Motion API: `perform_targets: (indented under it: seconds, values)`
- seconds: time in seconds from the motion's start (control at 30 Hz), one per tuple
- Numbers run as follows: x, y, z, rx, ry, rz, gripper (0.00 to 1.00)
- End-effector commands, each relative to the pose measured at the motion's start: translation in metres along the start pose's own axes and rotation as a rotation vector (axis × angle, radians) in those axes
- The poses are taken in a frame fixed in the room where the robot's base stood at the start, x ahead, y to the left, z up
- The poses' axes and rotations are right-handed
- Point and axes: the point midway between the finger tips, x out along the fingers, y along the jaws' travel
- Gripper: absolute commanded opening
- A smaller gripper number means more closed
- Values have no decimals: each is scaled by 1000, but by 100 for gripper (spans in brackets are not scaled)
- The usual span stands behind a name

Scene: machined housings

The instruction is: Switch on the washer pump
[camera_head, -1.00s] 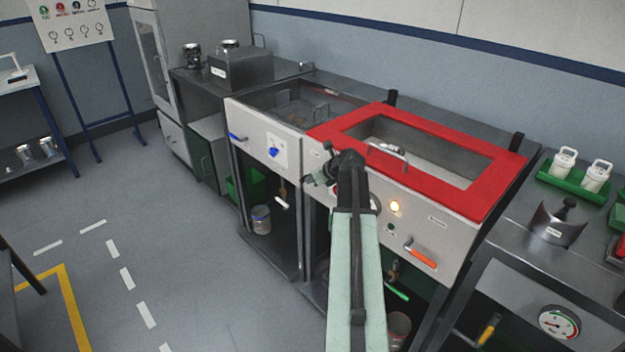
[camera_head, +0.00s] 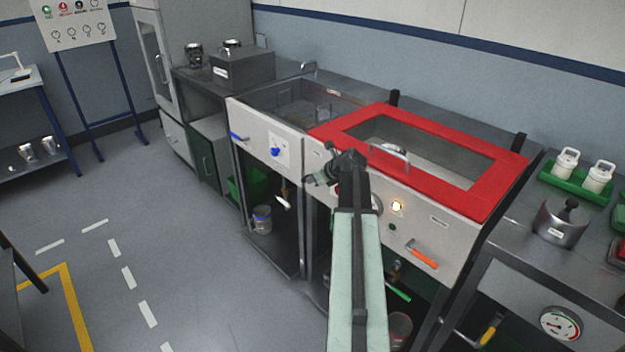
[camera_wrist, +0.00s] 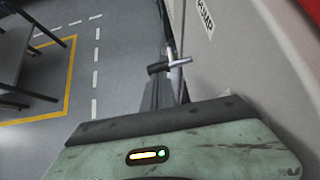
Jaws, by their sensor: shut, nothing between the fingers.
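The washer is the cabinet with the red-framed lid (camera_head: 475,200) and a pale front panel (camera_head: 450,240). A small dark knob or lever (camera_head: 329,146) shows at the panel's upper left, just above my gripper. My gripper (camera_head: 312,181) is shut and empty in front of the panel's left part; my arm hides some of the panel. In the wrist view a label ending in "PUMP" (camera_wrist: 205,19) is on the panel at right. A T-shaped lever (camera_wrist: 168,66), dark with a metal end, appears just beyond my gripper; whether they touch I cannot tell.
A blue knob (camera_head: 276,152) is on the neighbouring sink unit. A pressure gauge (camera_head: 560,323) stands at right.

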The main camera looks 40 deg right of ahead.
Motion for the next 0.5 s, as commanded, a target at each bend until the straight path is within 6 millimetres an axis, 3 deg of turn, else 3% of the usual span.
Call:
perform_targets:
  seconds: [0.5]
  values:
    - [-11,0,13,-1,0,1,0]
